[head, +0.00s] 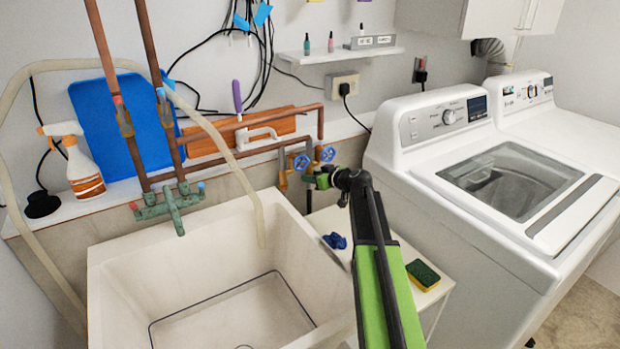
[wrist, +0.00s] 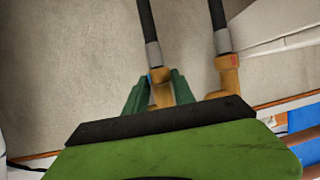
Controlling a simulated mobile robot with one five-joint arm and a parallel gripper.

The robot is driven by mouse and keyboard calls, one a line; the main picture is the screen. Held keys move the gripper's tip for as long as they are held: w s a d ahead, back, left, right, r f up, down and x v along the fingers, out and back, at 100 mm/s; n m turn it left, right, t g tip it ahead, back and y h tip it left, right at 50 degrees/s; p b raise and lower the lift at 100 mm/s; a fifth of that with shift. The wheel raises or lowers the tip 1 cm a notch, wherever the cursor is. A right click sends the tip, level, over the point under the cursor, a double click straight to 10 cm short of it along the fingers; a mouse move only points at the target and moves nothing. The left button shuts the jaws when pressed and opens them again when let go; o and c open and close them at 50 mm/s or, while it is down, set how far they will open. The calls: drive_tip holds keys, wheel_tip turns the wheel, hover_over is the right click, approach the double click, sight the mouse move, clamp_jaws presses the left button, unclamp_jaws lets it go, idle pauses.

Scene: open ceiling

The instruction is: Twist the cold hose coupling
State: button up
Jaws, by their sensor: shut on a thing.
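Two valves with blue wheel handles stand on the wall pipes behind the sink, a left one (head: 300,162) and a right one (head: 327,153). In the wrist view, a brass coupling with a blue mark (wrist: 159,76) sits between the green fingers of my gripper (wrist: 158,92). The fingers are shut on this cold hose coupling, and a dark hose with a silver sleeve (wrist: 152,50) runs from it. A second brass coupling with a red mark (wrist: 228,72) is to the right, apart from the fingers. In the head view my gripper (head: 318,179) is at the right valve and largely hides the coupling.
A deep white sink (head: 105,275) is left of my arm. A narrow white stand (head: 405,262) holds a green-and-yellow sponge (head: 422,274) and a blue object (head: 335,241). A washing machine (head: 400,170) stands close on the right. Copper pipes (head: 255,130) run along the wall.

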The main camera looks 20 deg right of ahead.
drive_tip(key=shift+a, duration=0.4)
clamp_jaws()
drive_tip(key=shift+d, duration=0.2)
drive_tip(key=shift+s+a+f+m+h, duration=0.1)
drive_tip(key=shift+s+m+h, duration=0.05)
drive_tip(key=shift+m+h, duration=0.3)
drive_tip(key=shift+a+m+h, duration=0.15)
drive_tip(key=shift+m+h, duration=2.3)
drive_tip(key=shift+h, duration=0.5)
drive_tip(key=o, duration=1.1)
unclamp_jaws()
